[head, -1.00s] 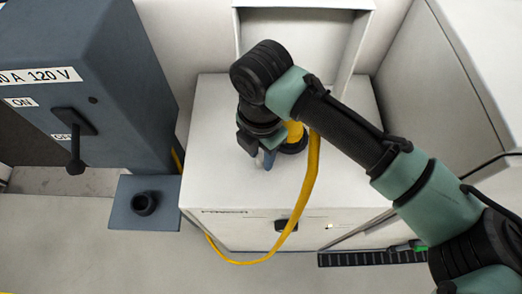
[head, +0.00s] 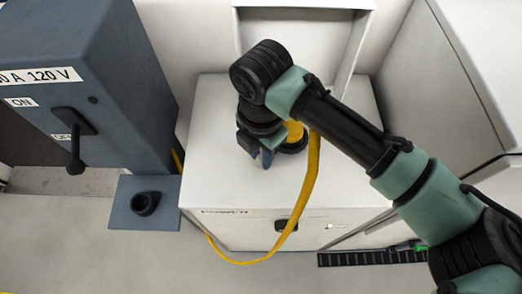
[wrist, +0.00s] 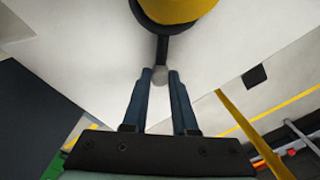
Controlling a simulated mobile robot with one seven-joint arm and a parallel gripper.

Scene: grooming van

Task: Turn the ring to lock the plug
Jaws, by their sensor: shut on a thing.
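The yellow plug (head: 294,131) stands on top of the white cabinet, in a black ring (head: 296,148), partly hidden behind my arm. In the wrist view the yellow plug (wrist: 178,8) is at the top edge, with the black ring (wrist: 150,20) around its base. A short black lever (wrist: 162,48) runs from the ring to a small grey knob (wrist: 160,73). My gripper (wrist: 160,76) has its blue fingers shut on this knob, one on each side. In the head view my gripper (head: 264,158) is low over the cabinet top, just left of the plug.
The white cabinet (head: 225,165) has bare top space left of the plug. A yellow cable (head: 308,185) loops over its front edge. A blue-grey power box (head: 120,75) with a black lever handle stands left, above a small plate with a black socket (head: 144,203). White walls enclose the back and right.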

